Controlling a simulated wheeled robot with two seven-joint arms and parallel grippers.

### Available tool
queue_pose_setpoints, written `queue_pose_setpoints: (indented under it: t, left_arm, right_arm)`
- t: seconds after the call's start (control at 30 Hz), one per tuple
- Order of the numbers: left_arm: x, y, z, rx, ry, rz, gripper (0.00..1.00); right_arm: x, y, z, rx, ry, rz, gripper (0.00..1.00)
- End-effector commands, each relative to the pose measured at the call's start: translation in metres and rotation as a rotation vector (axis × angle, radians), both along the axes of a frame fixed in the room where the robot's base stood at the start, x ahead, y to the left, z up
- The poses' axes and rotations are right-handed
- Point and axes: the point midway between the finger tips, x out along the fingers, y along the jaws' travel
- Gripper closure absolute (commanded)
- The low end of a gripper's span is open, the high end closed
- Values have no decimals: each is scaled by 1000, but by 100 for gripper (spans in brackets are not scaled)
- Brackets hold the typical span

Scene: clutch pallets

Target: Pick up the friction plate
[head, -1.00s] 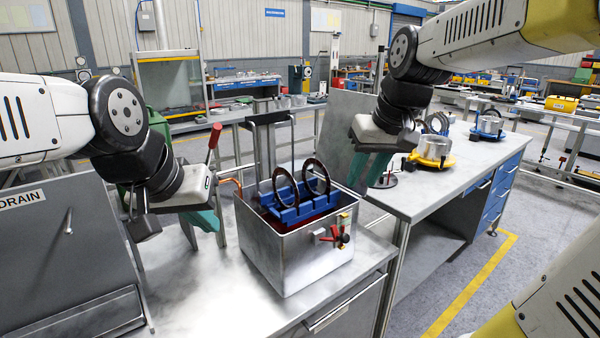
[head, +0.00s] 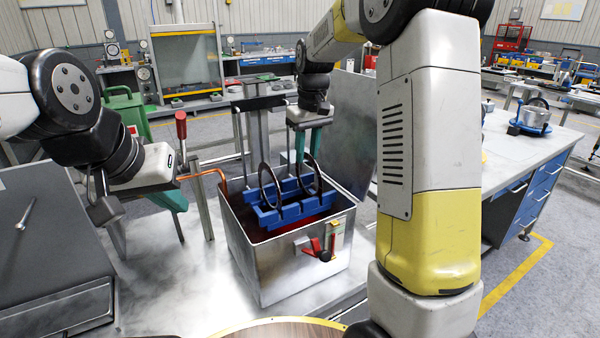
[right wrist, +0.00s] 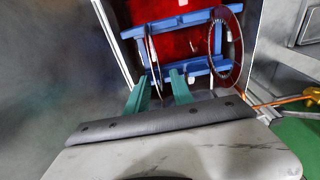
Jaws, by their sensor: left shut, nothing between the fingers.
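Two dark ring-shaped friction plates stand upright in a blue rack (head: 268,217) in a steel tank. The left plate (head: 261,192) is clear of both grippers. My right gripper (head: 308,155) is open, pointing down at the top of the right plate (head: 319,184). In the right wrist view its green fingers (right wrist: 160,76) are apart, with the near plate (right wrist: 149,48), seen almost edge-on, running between them; I cannot tell whether they touch it. The other plate (right wrist: 238,55) is to the right there. My left gripper (head: 178,208) is shut and empty, left of the tank.
The steel tank (head: 262,262) has red inside and a red valve handle (head: 314,247) on its front. A copper pipe (head: 205,174) and a red lever (head: 181,126) are at its left. A second bench (head: 540,165) stands at the right.

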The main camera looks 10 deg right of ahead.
Motion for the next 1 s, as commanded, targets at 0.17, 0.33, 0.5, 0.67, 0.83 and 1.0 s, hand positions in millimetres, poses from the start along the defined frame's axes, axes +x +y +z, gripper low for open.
queue_pose_setpoints:
  t: [0.17, 0.33, 0.5, 0.67, 0.83, 1.0]
  left_arm:
    - [0, 0, 0, 0, 0, 0, 100]
    - [0, 0, 0, 0, 0, 0, 100]
    - [0, 0, 0, 0, 0, 0, 100]
    - [0, 0, 0, 0, 0, 0, 100]
    - [0, 0, 0, 0, 0, 0, 100]
    - [0, 0, 0, 0, 0, 0, 100]
  right_arm:
    - [5, -5, -28, -1, 4, -2, 72]
    - [7, -4, -44, 0, 1, -1, 72]
    - [7, -4, -45, 0, 0, -1, 72]
    - [7, -4, -45, 0, 0, -1, 90]
    - [7, -4, -45, 0, 0, -1, 100]
    - [7, -4, -45, 0, 0, -1, 100]
